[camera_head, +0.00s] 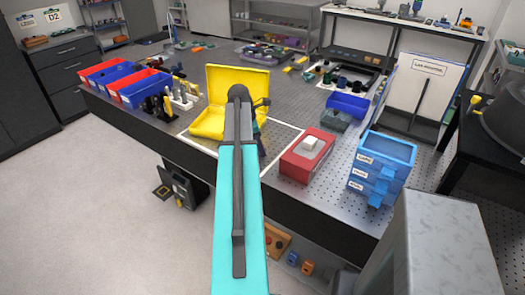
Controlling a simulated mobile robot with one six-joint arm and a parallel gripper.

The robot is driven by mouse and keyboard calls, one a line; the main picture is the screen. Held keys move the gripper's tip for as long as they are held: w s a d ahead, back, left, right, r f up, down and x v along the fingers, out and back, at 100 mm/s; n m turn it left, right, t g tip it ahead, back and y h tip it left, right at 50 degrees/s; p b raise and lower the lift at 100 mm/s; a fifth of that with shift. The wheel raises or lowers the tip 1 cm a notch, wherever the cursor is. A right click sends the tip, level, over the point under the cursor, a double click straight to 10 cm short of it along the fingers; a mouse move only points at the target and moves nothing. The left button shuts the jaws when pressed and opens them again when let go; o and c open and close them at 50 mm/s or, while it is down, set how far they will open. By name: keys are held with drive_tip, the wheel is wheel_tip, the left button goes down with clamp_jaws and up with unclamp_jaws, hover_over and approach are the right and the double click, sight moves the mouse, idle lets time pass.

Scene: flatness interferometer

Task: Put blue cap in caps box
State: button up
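I cannot make out a blue cap for certain in the head view. A blue drawer box (398,151) with small white labels stands near the table's front edge on the right. Its labels are too small to read surely, so I cannot tell whether it is the caps box. My teal arm reaches forward over the table. My gripper (258,118) is at its far end, in front of an open yellow case (228,84). The arm hides most of the gripper, so its fingers and anything between them are not clear.
A red box (294,165) with a white block on top lies between my arm and the drawer box. Red and blue bins (128,82) stand at the left, near dark and white tool holders. A blue bin (349,104) and white panel (425,85) are behind right.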

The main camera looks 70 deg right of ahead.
drive_tip(key=c, duration=0.4)
drive_tip(key=shift+o, duration=0.2)
drive_tip(key=shift+r, duration=0.15)
drive_tip(key=shift+r+b, duration=0.7)
drive_tip(key=shift+r, duration=0.65)
drive_tip(key=shift+w+a+r, duration=0.15)
drive_tip(key=shift+a+r, duration=0.05)
drive_tip(key=shift+r, duration=0.05)
drive_tip(key=w+a+r+b, duration=0.1)
drive_tip(key=w+a+b, duration=0.2)
drive_tip(key=w+a, duration=0.6)
drive_tip(key=a, duration=0.3)
drive_tip(key=shift+a+r+b, duration=0.25)
drive_tip(key=shift+a+b, duration=0.1)
drive_tip(key=shift+b, duration=0.05)
